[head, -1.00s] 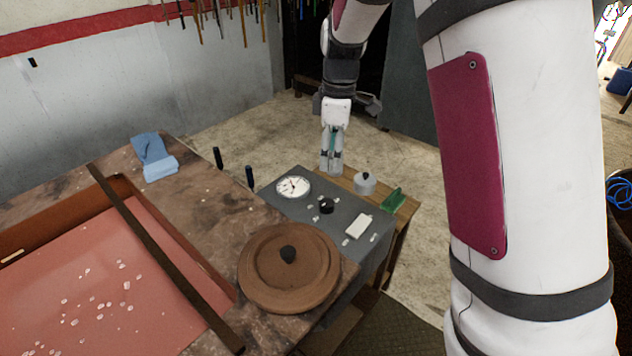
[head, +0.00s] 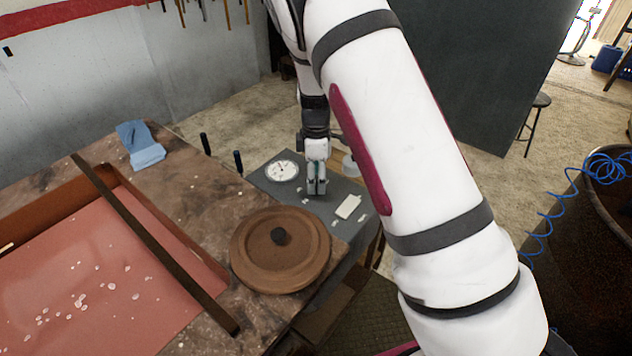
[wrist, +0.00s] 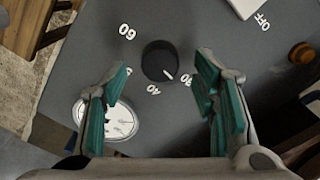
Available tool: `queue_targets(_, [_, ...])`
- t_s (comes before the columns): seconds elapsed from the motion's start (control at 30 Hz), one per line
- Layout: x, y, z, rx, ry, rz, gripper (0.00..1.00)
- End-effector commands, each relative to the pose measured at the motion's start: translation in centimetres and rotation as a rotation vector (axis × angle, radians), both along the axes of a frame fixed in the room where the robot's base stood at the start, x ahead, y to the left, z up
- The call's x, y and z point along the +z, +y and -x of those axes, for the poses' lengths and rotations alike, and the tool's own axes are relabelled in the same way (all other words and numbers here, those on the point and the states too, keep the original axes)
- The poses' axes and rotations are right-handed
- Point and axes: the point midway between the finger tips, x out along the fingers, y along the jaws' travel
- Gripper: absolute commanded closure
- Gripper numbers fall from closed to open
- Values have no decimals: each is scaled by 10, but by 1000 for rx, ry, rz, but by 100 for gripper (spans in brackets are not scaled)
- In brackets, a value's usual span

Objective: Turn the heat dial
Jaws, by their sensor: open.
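The heat dial is a round black knob (wrist: 159,61) with a white pointer line, on a grey panel (wrist: 75,75) with white numbers around it. In the wrist view the pointer aims to the lower right, between the 40 and a number partly hidden by the right finger. My gripper (wrist: 161,95) is open, its green-lined fingers apart on either side of the knob's near side. I cannot tell whether they touch it. In the head view my gripper (head: 317,190) is over the panel and hides the knob. A white round gauge (head: 282,170) lies left of it.
A white rectangular piece (head: 348,207) is on the panel, right of my gripper. An orange-brown knob (wrist: 302,53) shows at the wrist view's right. A brown round lid (head: 280,250) and a framed pink tray (head: 185,258) are on the nearby bench.

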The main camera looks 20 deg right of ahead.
Motion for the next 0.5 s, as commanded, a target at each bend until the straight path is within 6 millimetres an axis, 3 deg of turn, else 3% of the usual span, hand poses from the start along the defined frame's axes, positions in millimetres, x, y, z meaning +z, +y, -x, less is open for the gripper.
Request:
queue_targets(0.2, [-21,0,0,0,0,0,46])
queue_targets(0.5, [-24,0,0,1,-1,-1,46])
